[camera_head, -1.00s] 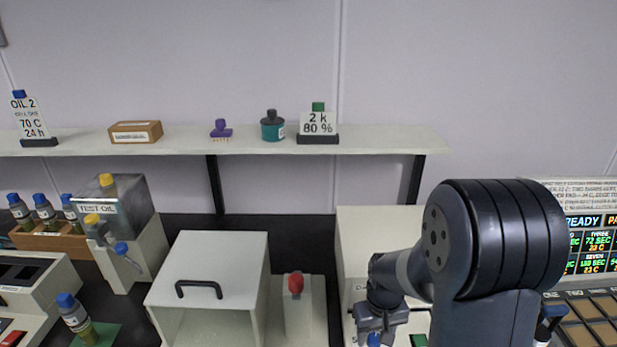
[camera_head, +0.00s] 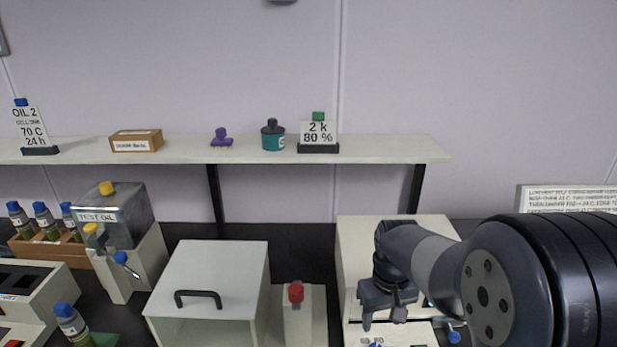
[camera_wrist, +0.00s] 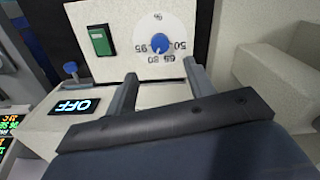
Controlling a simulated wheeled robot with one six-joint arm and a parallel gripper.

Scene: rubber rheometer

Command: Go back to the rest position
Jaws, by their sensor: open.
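My gripper (camera_head: 385,308) is open and empty, at the front of a white machine (camera_head: 395,228) right of centre. In the wrist view my gripper (camera_wrist: 160,82) has its two fingers apart, pointing at the machine's front panel. A blue dial (camera_wrist: 160,43) with numbers around it shows between and beyond the fingertips. A green switch (camera_wrist: 101,40) is left of the dial. A display (camera_wrist: 78,105) reads OFF. I see no contact with the dial, though the exact gap cannot be told. My arm fills the lower right of the head view.
A white box with a black handle (camera_head: 198,294) and a red-knobbed block (camera_head: 296,292) stand left of my gripper. A test oil container (camera_head: 112,215) and bottles are further left. A shelf (camera_head: 380,150) with small items runs along the wall. The space above the machine is clear.

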